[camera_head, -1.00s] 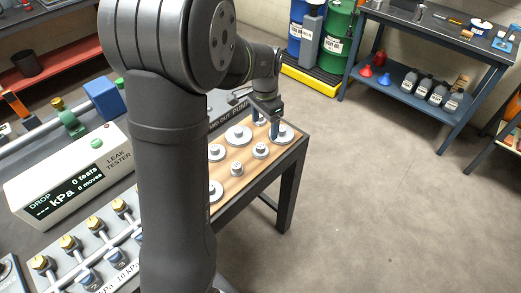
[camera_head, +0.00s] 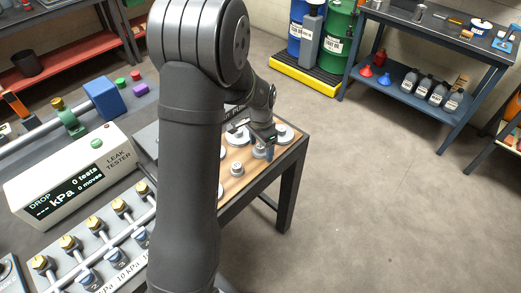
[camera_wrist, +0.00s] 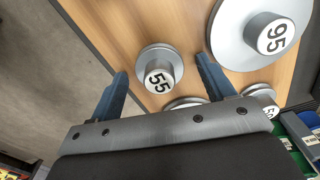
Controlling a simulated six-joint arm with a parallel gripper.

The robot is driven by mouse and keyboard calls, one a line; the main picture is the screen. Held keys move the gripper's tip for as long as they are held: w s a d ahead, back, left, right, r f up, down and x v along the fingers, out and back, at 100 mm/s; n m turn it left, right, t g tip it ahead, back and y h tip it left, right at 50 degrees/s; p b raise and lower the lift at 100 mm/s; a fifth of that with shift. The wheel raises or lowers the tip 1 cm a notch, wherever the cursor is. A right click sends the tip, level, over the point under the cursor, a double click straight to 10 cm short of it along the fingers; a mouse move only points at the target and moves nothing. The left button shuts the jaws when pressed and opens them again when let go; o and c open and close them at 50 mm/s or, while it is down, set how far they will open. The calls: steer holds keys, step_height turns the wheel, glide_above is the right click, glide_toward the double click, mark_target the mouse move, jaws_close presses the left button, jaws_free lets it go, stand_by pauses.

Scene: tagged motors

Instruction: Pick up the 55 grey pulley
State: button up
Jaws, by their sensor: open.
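The 55 grey pulley (camera_wrist: 162,76) lies on the wooden board (camera_wrist: 135,25) in the wrist view, with its number on the hub facing up. My gripper (camera_wrist: 162,66) is open, with one blue finger on each side of the pulley and a gap to both. The pulley appears between the fingertips, but I cannot tell the height left above it. In the head view my gripper (camera_head: 266,152) is over the pulleys near the board's right edge. The number 55 cannot be read there.
A larger pulley marked 95 (camera_wrist: 262,38) is close by the right finger in the wrist view. Another pulley (camera_wrist: 184,103) is partly hidden behind my gripper's body. A smaller pulley (camera_wrist: 260,92) is at the right. The board's edge runs along the left; floor lies beyond.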

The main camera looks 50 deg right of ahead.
steer(key=shift+c, duration=0.2)
steer(key=c, duration=1.1)
steer(key=shift+r, duration=0.15)
